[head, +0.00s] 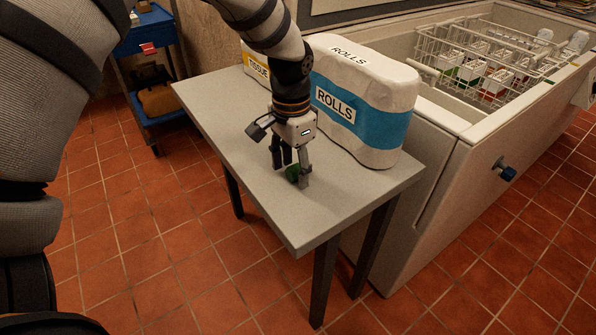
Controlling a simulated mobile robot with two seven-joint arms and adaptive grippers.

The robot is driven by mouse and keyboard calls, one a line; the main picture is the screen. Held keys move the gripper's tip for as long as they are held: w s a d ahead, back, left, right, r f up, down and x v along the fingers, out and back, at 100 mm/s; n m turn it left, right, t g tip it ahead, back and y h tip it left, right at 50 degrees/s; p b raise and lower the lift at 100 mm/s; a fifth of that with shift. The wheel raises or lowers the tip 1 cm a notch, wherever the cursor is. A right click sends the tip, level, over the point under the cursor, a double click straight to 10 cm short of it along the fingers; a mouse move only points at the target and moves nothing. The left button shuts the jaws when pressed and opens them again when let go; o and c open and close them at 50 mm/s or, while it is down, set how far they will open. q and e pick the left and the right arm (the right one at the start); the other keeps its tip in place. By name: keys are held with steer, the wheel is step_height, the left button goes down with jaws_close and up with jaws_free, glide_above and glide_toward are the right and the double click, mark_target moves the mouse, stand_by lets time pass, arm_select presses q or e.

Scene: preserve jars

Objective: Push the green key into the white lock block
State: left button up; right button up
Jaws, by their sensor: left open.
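I cannot clearly make out the white lock block. My right gripper is not in view.
A large pack labelled ROLLS (390,90) stands behind my left gripper, with a TISSUE pack (257,68) to its left. A blue cart (150,30) is at back left.

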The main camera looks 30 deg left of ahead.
arm_select(q)
steer(key=shift+f, duration=0.4)
steer(key=shift+r, duration=0.1)
steer(key=c, duration=1.2)
steer(key=shift+c, duration=0.2)
step_height(320, 180, up, 3)
steer(key=shift+w+f, duration=0.1)
steer(key=s+d+r+p, duration=0.2)
steer(key=s+d+r, duration=0.4)
steer(key=s+r, duration=0.4)
steer(key=shift+s+d, duration=0.3)
steer(key=shift+s, duration=0.95)
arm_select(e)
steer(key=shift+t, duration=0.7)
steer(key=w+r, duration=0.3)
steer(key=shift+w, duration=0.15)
